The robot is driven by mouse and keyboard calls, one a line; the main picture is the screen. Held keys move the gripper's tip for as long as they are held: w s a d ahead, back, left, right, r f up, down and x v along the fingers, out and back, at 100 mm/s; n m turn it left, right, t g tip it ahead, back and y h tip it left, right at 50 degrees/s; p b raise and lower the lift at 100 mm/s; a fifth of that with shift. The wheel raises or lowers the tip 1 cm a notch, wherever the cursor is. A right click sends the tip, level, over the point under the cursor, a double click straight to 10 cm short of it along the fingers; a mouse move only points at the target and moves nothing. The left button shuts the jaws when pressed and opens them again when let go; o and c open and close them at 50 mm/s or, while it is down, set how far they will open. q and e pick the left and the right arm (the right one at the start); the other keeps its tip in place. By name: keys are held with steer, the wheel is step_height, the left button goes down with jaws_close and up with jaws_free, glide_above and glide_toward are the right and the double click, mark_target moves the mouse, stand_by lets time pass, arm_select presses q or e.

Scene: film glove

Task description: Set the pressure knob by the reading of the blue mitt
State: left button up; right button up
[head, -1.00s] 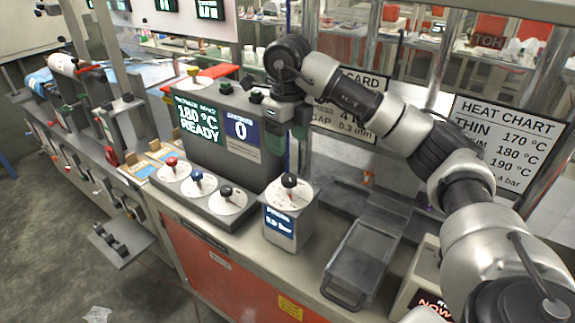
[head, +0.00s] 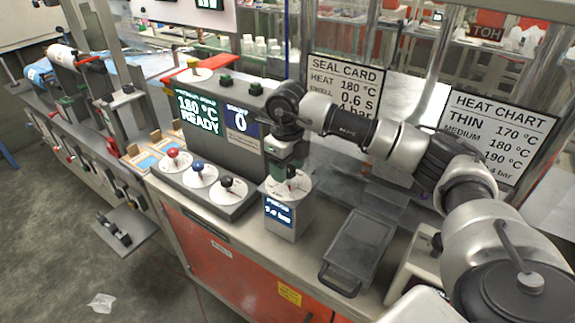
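The pressure box (head: 290,222) stands on the bench at the centre, with a round white dial (head: 302,186) on top and a small blue display (head: 279,212) on its front. The display's digits are too small to read surely. My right gripper (head: 287,172) points down at the dial's knob, from above. The gripper and its wrist largely hide the knob, and I cannot tell whether the fingers are closed on it. I cannot make out a blue mitt in this view. My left gripper is not in view.
A panel with red, blue and black knobs (head: 203,184) stands left of the box. A machine (head: 225,135) behind reads 180 °C READY. A seal card (head: 345,88) and heat chart (head: 497,132) stand behind. A grey tray (head: 357,248) lies to the right.

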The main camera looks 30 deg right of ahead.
steer(key=c, duration=0.7)
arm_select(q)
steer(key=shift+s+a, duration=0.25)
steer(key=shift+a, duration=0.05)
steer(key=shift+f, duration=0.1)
arm_select(e)
steer(key=shift+m, duration=0.3)
steer(key=m+b, duration=0.1)
steer(key=m, duration=0.2)
steer(key=shift+m, duration=0.3)
steer(key=m, duration=0.4)
steer(key=shift+d+r+b, duration=0.1)
steer(key=shift+b, duration=0.2)
steer(key=m, duration=0.5)
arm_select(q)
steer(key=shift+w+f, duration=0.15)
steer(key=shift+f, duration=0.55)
arm_select(e)
steer(key=shift+m, duration=2.3)
steer(key=shift+d, duration=0.1)
